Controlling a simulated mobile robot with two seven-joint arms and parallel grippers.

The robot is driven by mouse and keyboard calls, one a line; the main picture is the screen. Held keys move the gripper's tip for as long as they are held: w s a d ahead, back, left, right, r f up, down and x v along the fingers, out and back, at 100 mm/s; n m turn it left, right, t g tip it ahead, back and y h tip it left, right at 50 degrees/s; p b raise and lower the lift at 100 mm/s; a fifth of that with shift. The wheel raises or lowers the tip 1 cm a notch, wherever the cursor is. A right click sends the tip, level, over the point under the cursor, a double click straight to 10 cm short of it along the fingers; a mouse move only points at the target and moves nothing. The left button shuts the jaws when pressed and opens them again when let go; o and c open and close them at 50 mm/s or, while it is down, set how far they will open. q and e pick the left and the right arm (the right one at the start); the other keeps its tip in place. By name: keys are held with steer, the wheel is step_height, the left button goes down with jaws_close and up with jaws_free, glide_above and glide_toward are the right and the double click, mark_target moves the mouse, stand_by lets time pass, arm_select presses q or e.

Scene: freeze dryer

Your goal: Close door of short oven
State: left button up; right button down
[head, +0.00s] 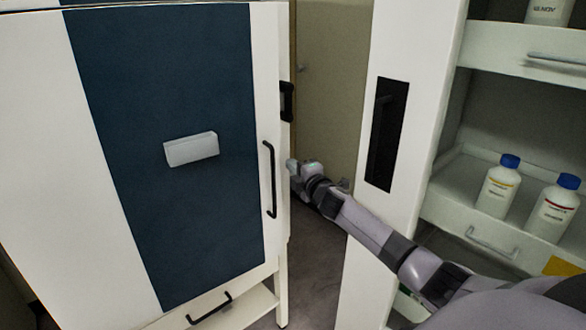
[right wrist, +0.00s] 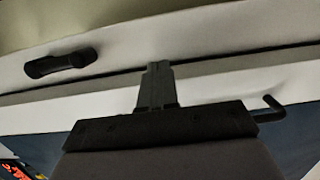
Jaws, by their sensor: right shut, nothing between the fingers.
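The short oven (head: 40,130) is a white cabinet at the left of the head view. Its door has a dark blue panel (head: 165,90) and a black bar handle (head: 269,180) near its right edge. How far the door stands open is hard to tell. My right gripper (head: 292,167) is at the door's right edge, just past the handle, its tips partly hidden. In the right wrist view the right gripper (right wrist: 158,85) is shut and empty, its fingers in front of white edges with a dark line between them; contact is unclear. My left gripper is not in view.
A black latch (head: 287,101) is on the oven's right side. A white shelf unit (head: 395,60) with bottles (head: 497,187) stands at the right, beside my right arm. A narrow strip of floor (head: 312,270) lies between. A lower drawer handle (head: 209,308) sticks out below the door.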

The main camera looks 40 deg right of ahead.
steer(key=shift+s, duration=0.2)
steer(key=v, duration=0.6)
steer(key=shift+s, duration=0.4)
